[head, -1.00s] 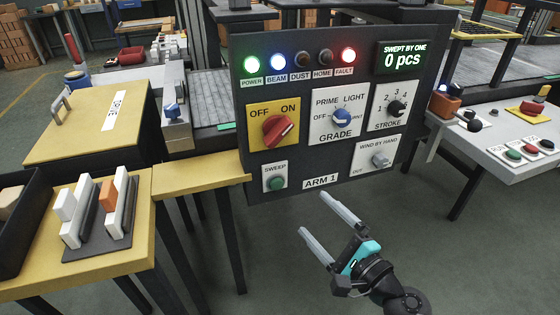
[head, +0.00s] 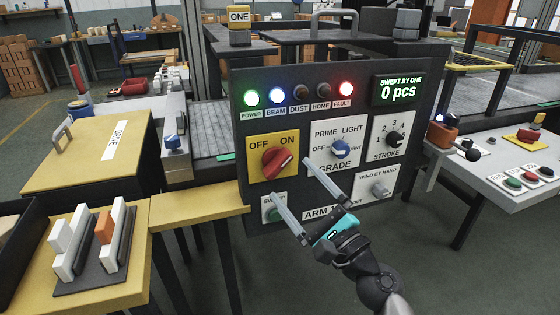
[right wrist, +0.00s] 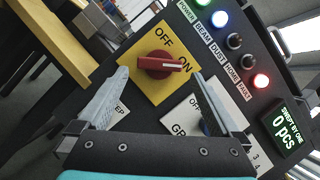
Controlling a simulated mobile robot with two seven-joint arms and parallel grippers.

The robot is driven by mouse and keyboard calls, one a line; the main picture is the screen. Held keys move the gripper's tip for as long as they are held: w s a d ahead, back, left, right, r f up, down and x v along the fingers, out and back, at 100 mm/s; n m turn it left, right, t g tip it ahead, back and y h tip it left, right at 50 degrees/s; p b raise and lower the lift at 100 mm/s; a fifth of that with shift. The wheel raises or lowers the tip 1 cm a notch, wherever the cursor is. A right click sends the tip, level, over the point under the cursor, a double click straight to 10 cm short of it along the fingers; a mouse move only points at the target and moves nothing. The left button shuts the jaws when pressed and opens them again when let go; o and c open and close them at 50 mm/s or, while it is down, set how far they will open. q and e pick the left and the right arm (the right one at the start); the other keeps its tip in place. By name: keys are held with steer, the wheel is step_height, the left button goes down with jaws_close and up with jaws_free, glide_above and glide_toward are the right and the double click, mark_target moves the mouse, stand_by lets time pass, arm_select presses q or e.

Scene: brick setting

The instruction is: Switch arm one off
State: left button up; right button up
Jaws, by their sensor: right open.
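The ARM 1 panel (head: 355,200) stands upright in front of me. Its red rotary switch (head: 277,162) sits on a yellow plate (head: 258,141) marked OFF and ON, and its handle slants up toward ON. In the right wrist view the red switch (right wrist: 160,65) shows ahead, between the fingertips. My right gripper (head: 290,182) is open and empty, in front of the panel, just below and right of the red switch. It also shows in the right wrist view (right wrist: 160,78). Its fingers partly cover the SWEEP and ARM 1 labels. My left gripper is not in view.
The green POWER lamp (head: 250,98), blue BEAM lamp (head: 277,95) and red FAULT lamp (head: 346,89) are lit. The display (head: 398,90) reads 0 pcs. GRADE knob (head: 340,148), STROKE knob (head: 394,138) and WIND BY HAND knob (head: 379,189) are close by. A yellow table (head: 200,208) adjoins at left.

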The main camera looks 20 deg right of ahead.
mark_target(281, 170)
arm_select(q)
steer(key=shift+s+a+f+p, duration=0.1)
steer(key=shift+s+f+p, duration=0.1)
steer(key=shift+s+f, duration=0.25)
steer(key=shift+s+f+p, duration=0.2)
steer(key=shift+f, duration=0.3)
arm_select(e)
steer(key=shift+x, duration=2.85)
steer(key=shift+f, duration=0.1)
steer(key=shift+c, duration=0.3)
steer(key=c, duration=1.1)
